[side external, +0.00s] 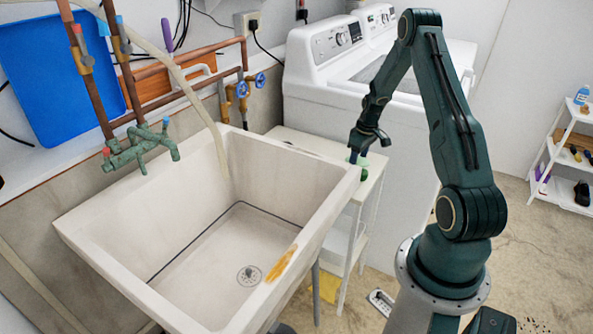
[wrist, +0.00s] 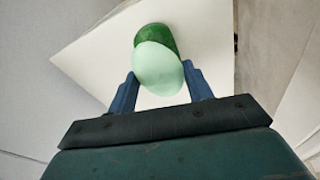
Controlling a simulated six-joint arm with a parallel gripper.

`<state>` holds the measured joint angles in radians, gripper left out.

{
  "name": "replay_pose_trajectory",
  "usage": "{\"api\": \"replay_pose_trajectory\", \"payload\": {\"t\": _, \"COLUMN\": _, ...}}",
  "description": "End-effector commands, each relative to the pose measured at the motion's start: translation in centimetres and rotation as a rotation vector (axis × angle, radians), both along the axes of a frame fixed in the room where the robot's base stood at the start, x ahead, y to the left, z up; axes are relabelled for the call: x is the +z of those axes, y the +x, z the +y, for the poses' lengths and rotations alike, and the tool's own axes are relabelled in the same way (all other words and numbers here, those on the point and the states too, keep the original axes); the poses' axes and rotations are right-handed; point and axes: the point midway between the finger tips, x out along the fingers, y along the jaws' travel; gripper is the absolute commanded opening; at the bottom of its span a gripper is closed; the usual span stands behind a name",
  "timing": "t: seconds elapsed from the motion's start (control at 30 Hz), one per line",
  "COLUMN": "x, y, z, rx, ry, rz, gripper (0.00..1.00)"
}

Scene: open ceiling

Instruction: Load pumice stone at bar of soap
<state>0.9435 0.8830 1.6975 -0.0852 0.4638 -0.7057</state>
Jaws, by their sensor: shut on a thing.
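In the wrist view, my gripper (wrist: 160,72) has its two blue fingers on either side of a smooth, pale mint-green oval piece (wrist: 158,70) and is shut on it. A darker green piece (wrist: 155,37) shows just beyond it, partly hidden behind the oval. I cannot tell by look which is the pumice stone and which is the bar of soap, or whether the two touch. In the side view, my gripper (side external: 356,157) points down over the white stand beside the sink. A small bit of green (side external: 362,174) shows just under it.
The narrow white stand (side external: 302,146) has a pale top with free room. The deep sink (side external: 190,285) is close on its left, its rim higher than the stand top. White laundry machines (side external: 325,90) stand behind. A small shelf (side external: 562,160) is far right.

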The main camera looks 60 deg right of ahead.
Motion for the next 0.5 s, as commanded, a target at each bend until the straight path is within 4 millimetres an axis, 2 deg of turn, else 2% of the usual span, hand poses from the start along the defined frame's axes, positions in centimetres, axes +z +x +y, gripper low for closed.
{"api": "replay_pose_trajectory", "payload": {"t": 0.5, "x": 3.0, "y": 0.0, "z": 0.0, "rx": 0.0, "ry": 0.0, "rz": -0.001, "gripper": 0.32}}
